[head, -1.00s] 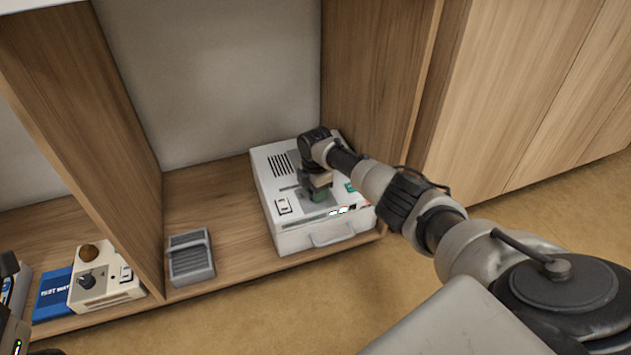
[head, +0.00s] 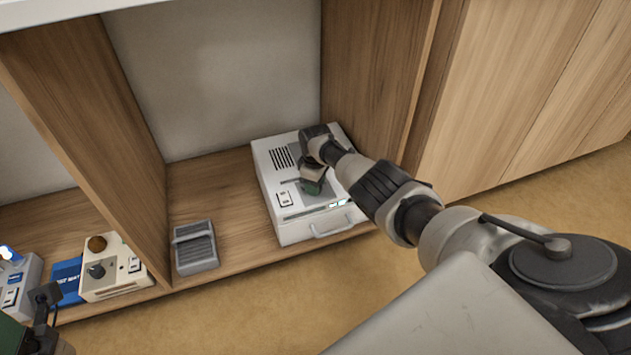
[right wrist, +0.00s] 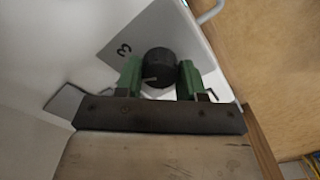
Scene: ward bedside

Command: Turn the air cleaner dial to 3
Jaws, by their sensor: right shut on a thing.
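The air cleaner (head: 300,232) is a white box with a slotted grille, a rocker switch and a front handle, standing on the shelf. My right gripper (head: 311,187) reaches down onto its top and hides the dial in the head view. In the right wrist view the dial (right wrist: 159,66) is a round black knob on a grey plate (right wrist: 135,38). The green fingers of my right gripper (right wrist: 160,80) are shut on it from both sides. A "3" is printed beside it; the setting is unclear. My left gripper (head: 40,315) shows only partly in the lower left corner.
A grey ridged pedal-like block (head: 196,262) stands left of the air cleaner. Beyond the upright wooden divider (head: 85,120) are a cream device with a knob (head: 118,284) and a blue box (head: 68,272). A wooden side panel (head: 375,80) stands close on the right.

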